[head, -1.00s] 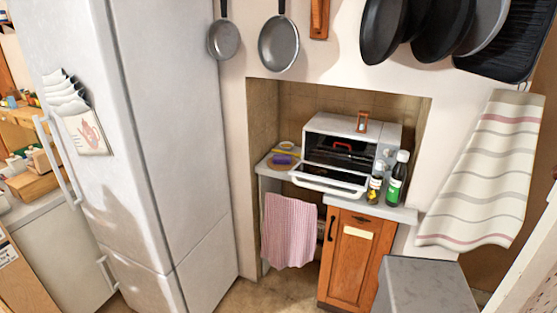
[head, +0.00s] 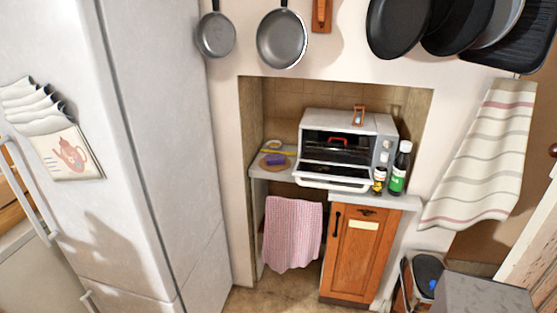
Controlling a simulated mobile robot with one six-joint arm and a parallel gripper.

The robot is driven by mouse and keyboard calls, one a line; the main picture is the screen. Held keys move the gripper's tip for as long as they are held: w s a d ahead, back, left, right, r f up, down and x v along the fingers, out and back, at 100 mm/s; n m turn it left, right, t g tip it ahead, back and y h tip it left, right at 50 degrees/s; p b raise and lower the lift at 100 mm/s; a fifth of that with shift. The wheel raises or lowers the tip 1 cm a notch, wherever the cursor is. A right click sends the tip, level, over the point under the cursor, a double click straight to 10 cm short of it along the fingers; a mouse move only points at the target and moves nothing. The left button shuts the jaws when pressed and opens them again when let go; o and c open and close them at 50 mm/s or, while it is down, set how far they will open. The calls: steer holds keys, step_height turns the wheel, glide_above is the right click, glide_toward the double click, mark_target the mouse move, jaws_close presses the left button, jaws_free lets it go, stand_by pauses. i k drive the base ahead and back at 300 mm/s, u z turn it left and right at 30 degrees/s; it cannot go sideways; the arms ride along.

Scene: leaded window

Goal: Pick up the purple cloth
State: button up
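A small purple item (head: 275,159), which looks like a folded cloth, lies on a round brown board (head: 264,165) on the counter in the wall niche, left of the toaster oven. It is too small to make out its folds. A yellow strip-like item (head: 284,152) lies just behind it. A pink checked towel (head: 293,232) hangs from the counter's front edge below the board. My gripper is not in view.
A white toaster oven (head: 348,143) stands with its door down, bottles (head: 399,168) at its right. A tall white fridge (head: 165,150) stands left. Pans (head: 282,38) and a striped towel (head: 485,160) hang on the wall. A grey block (head: 485,297) and a bin (head: 424,275) stand lower right.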

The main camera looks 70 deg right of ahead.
mark_target(277, 159)
steer(key=z, duration=0.75)
steer(key=i, duration=0.75)
steer(key=z, duration=0.55)
